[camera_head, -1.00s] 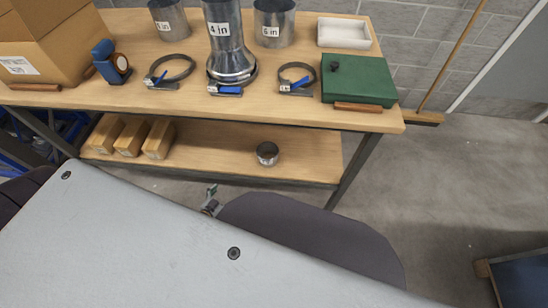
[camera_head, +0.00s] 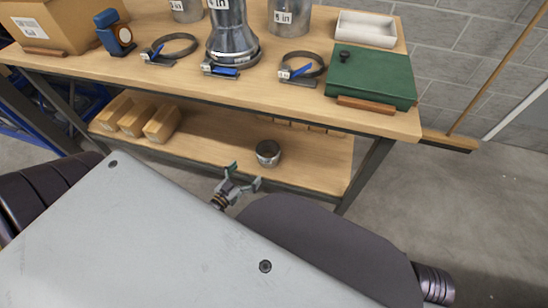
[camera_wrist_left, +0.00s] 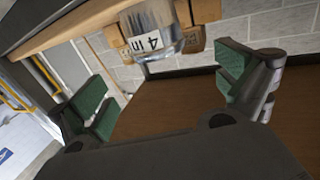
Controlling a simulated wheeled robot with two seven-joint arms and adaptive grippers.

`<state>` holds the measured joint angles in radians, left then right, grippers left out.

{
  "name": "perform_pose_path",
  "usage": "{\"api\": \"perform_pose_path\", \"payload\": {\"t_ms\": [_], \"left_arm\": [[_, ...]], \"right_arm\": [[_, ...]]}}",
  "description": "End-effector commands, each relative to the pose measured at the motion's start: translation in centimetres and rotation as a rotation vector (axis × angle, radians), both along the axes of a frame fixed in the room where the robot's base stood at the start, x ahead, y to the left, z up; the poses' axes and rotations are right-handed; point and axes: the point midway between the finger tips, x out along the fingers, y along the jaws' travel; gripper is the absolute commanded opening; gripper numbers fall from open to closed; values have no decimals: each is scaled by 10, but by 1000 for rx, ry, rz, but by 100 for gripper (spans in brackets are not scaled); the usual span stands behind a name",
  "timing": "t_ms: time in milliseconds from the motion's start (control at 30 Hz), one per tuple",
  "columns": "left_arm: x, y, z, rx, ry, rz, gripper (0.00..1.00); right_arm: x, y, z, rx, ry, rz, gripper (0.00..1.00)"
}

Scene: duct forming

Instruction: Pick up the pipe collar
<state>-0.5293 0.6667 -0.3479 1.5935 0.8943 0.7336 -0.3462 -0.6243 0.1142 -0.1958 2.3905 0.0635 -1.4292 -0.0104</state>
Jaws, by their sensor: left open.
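The pipe collar (camera_head: 267,153) is a short metal ring standing on the lower shelf of the workbench. In the left wrist view the collar (camera_wrist_left: 150,33) shows a white "4 in" label, at the top middle, beyond the fingertips. My left gripper (camera_head: 243,177) is open and empty, just in front of the shelf's front edge, left of and nearer than the collar. In the left wrist view its two green-padded fingers (camera_wrist_left: 165,88) stand wide apart, with the collar outside them. My right gripper is not in view.
On the bench top stand labelled metal ducts (camera_head: 232,30), clamp rings (camera_head: 302,67), a green case (camera_head: 370,77), a white tray (camera_head: 366,28) and a cardboard box (camera_head: 65,22).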

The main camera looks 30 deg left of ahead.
Motion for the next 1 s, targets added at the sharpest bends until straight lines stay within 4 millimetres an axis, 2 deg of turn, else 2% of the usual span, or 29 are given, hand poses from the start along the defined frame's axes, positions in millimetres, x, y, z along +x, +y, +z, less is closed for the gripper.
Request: {"api": "perform_pose_path", "payload": {"t_ms": [567,1000], "left_arm": [[3,-1,3,-6,-15,2,100],[43,-4,2,-7,-14,2,100]], "right_arm": [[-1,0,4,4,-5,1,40],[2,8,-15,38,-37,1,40]]}}
